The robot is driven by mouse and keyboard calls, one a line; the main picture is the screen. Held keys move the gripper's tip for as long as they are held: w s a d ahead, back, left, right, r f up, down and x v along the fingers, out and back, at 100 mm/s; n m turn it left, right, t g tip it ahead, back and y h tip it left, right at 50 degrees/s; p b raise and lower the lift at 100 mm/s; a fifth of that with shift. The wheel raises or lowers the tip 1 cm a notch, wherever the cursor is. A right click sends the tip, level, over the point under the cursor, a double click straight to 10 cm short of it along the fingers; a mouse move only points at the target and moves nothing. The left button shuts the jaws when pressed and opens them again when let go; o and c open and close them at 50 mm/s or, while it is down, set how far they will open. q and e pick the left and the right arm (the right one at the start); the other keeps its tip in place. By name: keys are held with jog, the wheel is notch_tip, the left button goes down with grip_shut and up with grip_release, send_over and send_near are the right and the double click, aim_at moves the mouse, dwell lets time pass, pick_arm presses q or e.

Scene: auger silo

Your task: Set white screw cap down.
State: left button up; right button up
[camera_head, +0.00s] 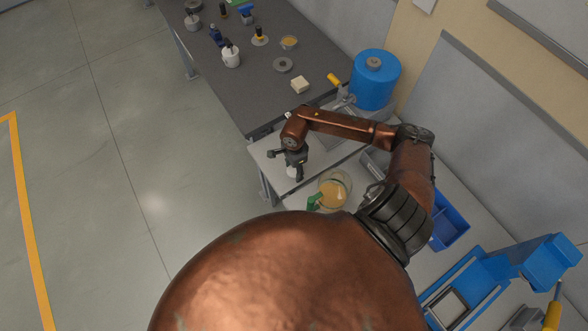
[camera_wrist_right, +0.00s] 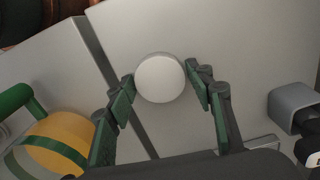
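The white screw cap (camera_wrist_right: 160,78) is round and sits between the fingertips of my right gripper (camera_wrist_right: 160,75) in the right wrist view. Both fingertips meet its sides, with no clear gap. In the head view my right gripper (camera_head: 289,164) points down over the light bench, and a bit of the white cap (camera_head: 292,172) shows below it. I cannot tell whether the cap touches the surface. My left gripper is not in view.
A clear jug of orange contents with a green handle (camera_head: 333,192) stands close to the right gripper. A blue drum (camera_head: 375,79), a blue bin (camera_head: 449,222) and a blue machine (camera_head: 480,277) stand nearby. The dark table (camera_head: 262,88) holds several small items.

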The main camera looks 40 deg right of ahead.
aim_at(294, 171)
jog(key=shift+o, duration=1)
jog(key=shift+r, duration=0.1)
jog(key=shift+r, duration=0.3)
notch_tip(294, 171, up, 12)
jog(key=b, duration=0.1)
jog(key=shift+f, duration=0.2)
